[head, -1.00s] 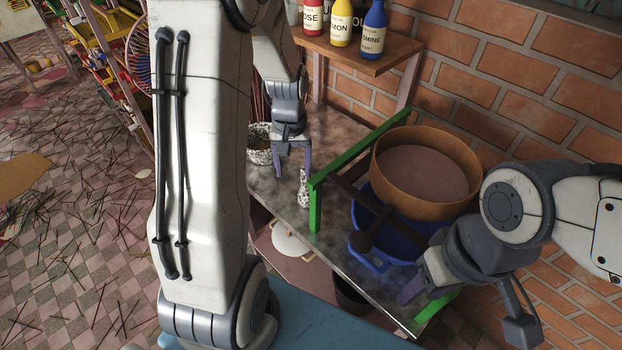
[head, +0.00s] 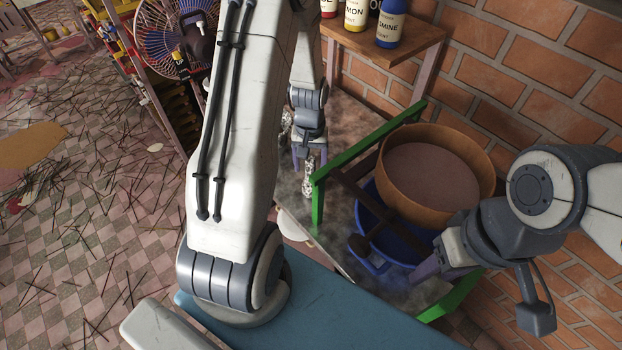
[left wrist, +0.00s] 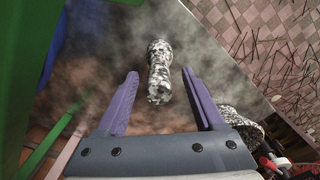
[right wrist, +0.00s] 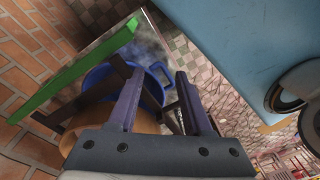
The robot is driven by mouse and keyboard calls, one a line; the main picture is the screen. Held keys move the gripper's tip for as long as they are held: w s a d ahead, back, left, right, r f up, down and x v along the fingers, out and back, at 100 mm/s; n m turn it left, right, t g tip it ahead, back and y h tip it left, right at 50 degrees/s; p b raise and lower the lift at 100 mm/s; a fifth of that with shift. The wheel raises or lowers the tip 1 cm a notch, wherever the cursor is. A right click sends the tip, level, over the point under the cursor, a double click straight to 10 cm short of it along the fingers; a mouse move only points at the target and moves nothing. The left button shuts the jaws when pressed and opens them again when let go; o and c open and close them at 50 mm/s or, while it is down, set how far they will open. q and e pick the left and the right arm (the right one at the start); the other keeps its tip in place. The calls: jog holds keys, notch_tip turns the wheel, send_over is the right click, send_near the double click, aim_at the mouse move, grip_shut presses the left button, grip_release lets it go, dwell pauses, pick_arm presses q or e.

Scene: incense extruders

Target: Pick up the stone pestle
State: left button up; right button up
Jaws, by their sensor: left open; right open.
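The stone pestle (left wrist: 159,72) is speckled black and white. In the left wrist view it stands between and just beyond the open purple fingers of my left gripper (left wrist: 160,103), with gaps on both sides. In the head view the pestle (head: 308,180) shows at the tips of my left gripper (head: 309,158), beside the green frame. My right gripper (right wrist: 157,103) is open and empty, near the blue basin. The head view shows my right gripper (head: 428,270) only in part.
A green frame (head: 318,198) stands right of the pestle. A brown sieve (head: 392,185) sits above a blue basin (head: 375,256). A speckled mortar (left wrist: 238,122) is near my left gripper. Bottles (head: 391,26) stand on a wooden shelf (head: 405,45).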

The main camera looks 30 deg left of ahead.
pick_arm(q)
jog(key=shift+f, duration=1.45)
jog(key=shift+c, duration=0.3)
jog(key=c, duration=1)
grip_shut()
jog(key=shift+r, duration=0.15)
